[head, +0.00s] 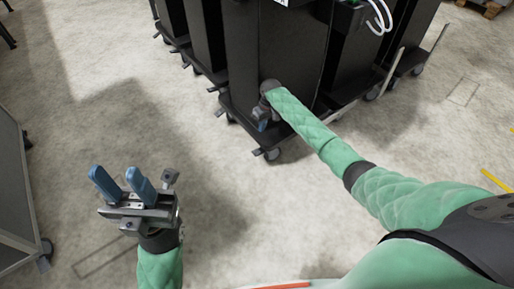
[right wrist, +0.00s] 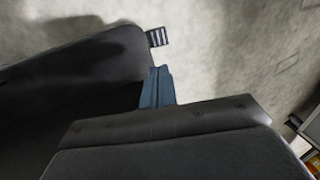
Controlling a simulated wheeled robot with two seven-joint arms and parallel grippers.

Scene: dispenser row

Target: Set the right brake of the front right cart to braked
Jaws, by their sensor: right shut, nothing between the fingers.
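The front cart (head: 280,50) is a tall black dispenser on a dark wheeled base. A small dark brake pedal (head: 258,152) sticks out at the right of its near edge, beside a caster (head: 273,154). Another pedal (head: 221,112) sticks out at the left of that edge. My right gripper (head: 261,125) is shut and empty, just above the base near the right pedal. In the right wrist view its blue fingers (right wrist: 157,86) point toward a ribbed pedal (right wrist: 158,37), with a small apparent gap. I cannot tell whether the pedal is up or down. My left gripper (head: 120,180) is open and empty over the floor.
More black carts (head: 205,35) stand behind to the left, with pedals and casters. Another cart (head: 362,45) with white hoses stands to the right. A grey panel on a caster (head: 18,190) is at the left edge. The floor between is clear.

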